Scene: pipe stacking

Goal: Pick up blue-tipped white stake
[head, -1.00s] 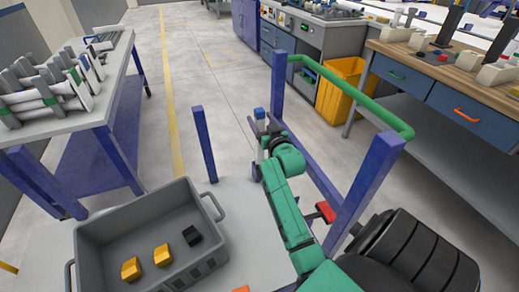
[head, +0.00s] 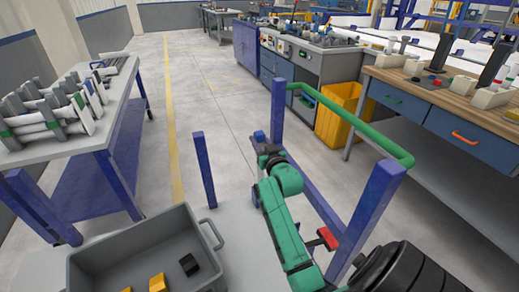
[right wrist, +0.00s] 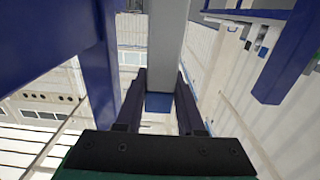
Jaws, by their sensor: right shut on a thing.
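My right gripper (head: 265,156) is shut on a blue-tipped white stake (head: 259,136), whose blue tip shows just above the fingers in the head view. In the right wrist view the fingers (right wrist: 160,80) stand on either side of the stake, which shows as a long pale bar (right wrist: 169,40) with a blue end (right wrist: 159,103) towards the palm. It is held in the air, clear of the table and crate. The stake's lower part is mostly hidden in the head view. My left gripper is not in view.
A rack with white pipes (head: 42,128) stands on the grey table (head: 100,128) at left. A grey crate (head: 150,225) with yellow and black pieces is at lower left. Blue posts (head: 204,170) and a green rail (head: 350,130) flank my right arm. A yellow bin (head: 338,112) stands behind.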

